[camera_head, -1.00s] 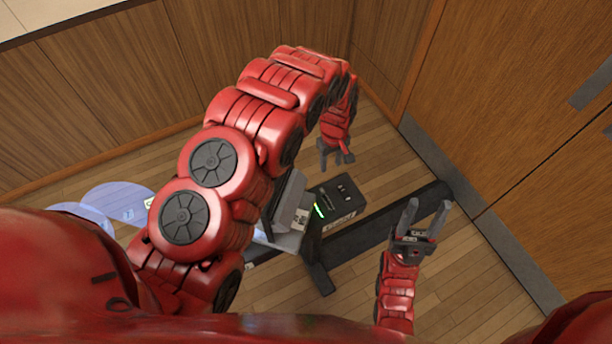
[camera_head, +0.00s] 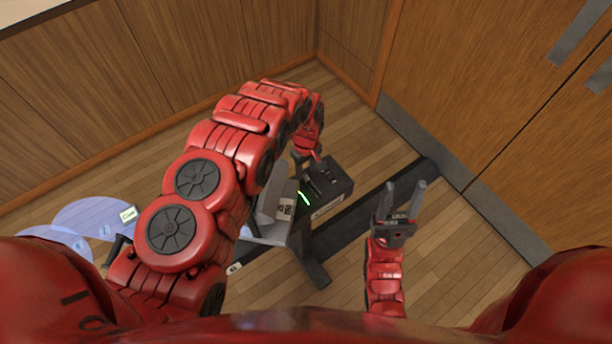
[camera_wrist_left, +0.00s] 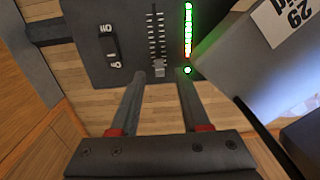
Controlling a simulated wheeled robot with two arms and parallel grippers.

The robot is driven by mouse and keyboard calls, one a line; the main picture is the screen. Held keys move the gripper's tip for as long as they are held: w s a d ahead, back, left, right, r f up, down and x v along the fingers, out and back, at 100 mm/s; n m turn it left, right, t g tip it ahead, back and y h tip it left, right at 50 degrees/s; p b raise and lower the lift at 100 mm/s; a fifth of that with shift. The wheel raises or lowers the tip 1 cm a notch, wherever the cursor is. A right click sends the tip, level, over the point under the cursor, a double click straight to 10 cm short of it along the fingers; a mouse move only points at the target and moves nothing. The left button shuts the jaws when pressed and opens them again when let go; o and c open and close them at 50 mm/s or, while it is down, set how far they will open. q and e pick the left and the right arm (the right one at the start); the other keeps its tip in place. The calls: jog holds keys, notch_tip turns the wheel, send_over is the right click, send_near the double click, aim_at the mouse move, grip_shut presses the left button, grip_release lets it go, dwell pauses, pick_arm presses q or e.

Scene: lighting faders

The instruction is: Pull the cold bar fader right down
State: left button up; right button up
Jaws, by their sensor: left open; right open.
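A dark fader box (camera_head: 340,184) stands under my left arm in the head view. In the head view my left gripper (camera_head: 306,168) is over the box. My right gripper (camera_head: 405,187) is open and empty, right of the box.
A black beam (camera_head: 375,205) runs behind my right gripper. Blue translucent discs (camera_head: 95,218) show at the left.

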aim_at(306, 177)
pick_arm(q)
jog(key=shift+f+b, duration=0.3)
jog(key=shift+f, duration=1.05)
grip_shut()
jog(key=shift+w, duration=0.1)
dwell(0.3)
